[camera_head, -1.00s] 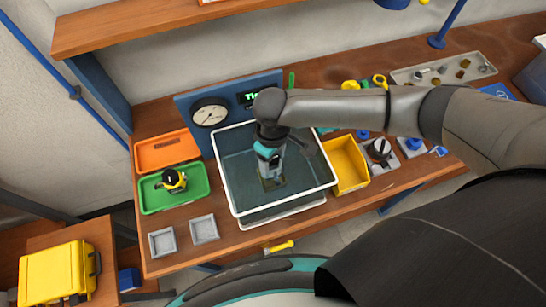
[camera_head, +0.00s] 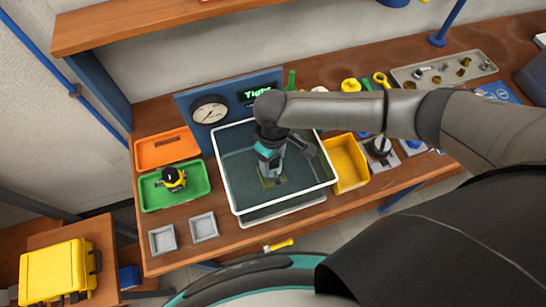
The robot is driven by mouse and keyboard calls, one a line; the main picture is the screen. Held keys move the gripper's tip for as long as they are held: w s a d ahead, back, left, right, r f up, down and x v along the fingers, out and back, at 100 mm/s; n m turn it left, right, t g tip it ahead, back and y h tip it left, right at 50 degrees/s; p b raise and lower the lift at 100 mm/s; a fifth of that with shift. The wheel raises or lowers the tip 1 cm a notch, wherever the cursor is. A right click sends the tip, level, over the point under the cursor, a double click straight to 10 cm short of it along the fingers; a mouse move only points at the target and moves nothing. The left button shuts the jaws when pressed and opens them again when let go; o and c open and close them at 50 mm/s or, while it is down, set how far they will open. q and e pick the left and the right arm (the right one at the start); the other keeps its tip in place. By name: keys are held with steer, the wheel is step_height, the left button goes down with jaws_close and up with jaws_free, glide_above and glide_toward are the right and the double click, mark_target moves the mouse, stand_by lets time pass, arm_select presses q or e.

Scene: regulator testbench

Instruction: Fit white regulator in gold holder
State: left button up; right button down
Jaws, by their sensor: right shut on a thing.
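My right gripper (camera_head: 270,170) points down inside the clear, white-rimmed tank (camera_head: 232,190) on the bench. It is shut on the white regulator, which is mostly hidden by the fingers and wrist. The gold holder (camera_head: 274,182) is on the tank floor, directly below the gripper. I cannot tell whether the regulator is seated in it or just above it. A black and yellow regulator (camera_head: 174,178) stands in the green tray (camera_head: 160,203) to the left. My left gripper is not in view.
Behind the tank are a round gauge (camera_head: 209,110) and a display (camera_head: 257,95) with green text, seemingly "Tight". A yellow bin (camera_head: 347,163) stands right of the tank, an orange tray (camera_head: 166,149) left. Two small grey trays (camera_head: 204,227) lie at the front.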

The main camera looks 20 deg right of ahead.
steer(key=shift+f, duration=1.1)
stand_by(1.0)
steer(key=shift+a+f, duration=0.1)
steer(key=shift+f, duration=0.05)
stand_by(0.7)
jaws_free()
steer(key=shift+f, duration=0.1)
steer(key=shift+r+p, duration=1.4)
steer(key=shift+r, duration=2.65)
